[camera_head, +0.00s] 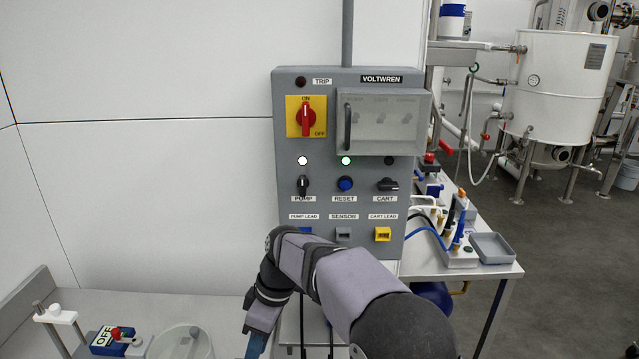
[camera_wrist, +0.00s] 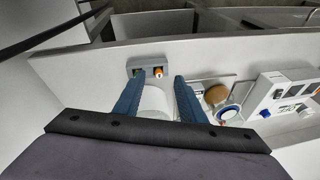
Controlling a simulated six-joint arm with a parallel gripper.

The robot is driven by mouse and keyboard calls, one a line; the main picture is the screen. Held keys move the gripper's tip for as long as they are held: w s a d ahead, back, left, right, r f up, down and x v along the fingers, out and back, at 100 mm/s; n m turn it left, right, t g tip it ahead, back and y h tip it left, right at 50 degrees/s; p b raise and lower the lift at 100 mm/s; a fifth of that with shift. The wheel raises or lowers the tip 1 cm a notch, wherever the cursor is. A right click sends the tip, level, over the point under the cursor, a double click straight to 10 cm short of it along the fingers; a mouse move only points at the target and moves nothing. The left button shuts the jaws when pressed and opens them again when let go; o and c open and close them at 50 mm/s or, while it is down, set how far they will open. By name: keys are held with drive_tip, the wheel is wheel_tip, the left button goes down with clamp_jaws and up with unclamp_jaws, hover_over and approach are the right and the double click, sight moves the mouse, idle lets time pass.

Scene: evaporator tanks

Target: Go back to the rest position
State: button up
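My arm reaches across the lower middle of the head view, in front of the grey VOLTWREN panel (camera_head: 360,170). My gripper (camera_head: 257,346) points down over the bench, its tips cut off by the lower edge. In the wrist view the two blue fingers of my gripper (camera_wrist: 158,82) stand apart. A white rounded thing (camera_wrist: 155,103) shows between and beyond them; I cannot tell how far below it is. I see nothing gripped.
The panel bears a red switch (camera_head: 306,118), a blue reset button (camera_head: 345,184) and a yellow cart lead socket (camera_head: 382,234). A side table (camera_head: 500,271) stands right.

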drive_tip(key=s+d+f+m+h, duration=0.1)
drive_tip(key=s+d+f+m, duration=0.1)
drive_tip(key=s+d+m, duration=0.3)
drive_tip(key=s+d+f+m+h, duration=0.1)
drive_tip(key=s+d+m, duration=0.4)
drive_tip(key=d, duration=0.8)
drive_tip(key=s+d+f+m+t+h, duration=0.1)
drive_tip(key=s+d+f+m, duration=0.3)
drive_tip(key=s+d, duration=0.3)
drive_tip(key=d+m, duration=0.1)
drive_tip(key=d, duration=0.1)
drive_tip(key=shift+s+d+m, duration=0.2)
drive_tip(key=shift+d+m, duration=0.1)
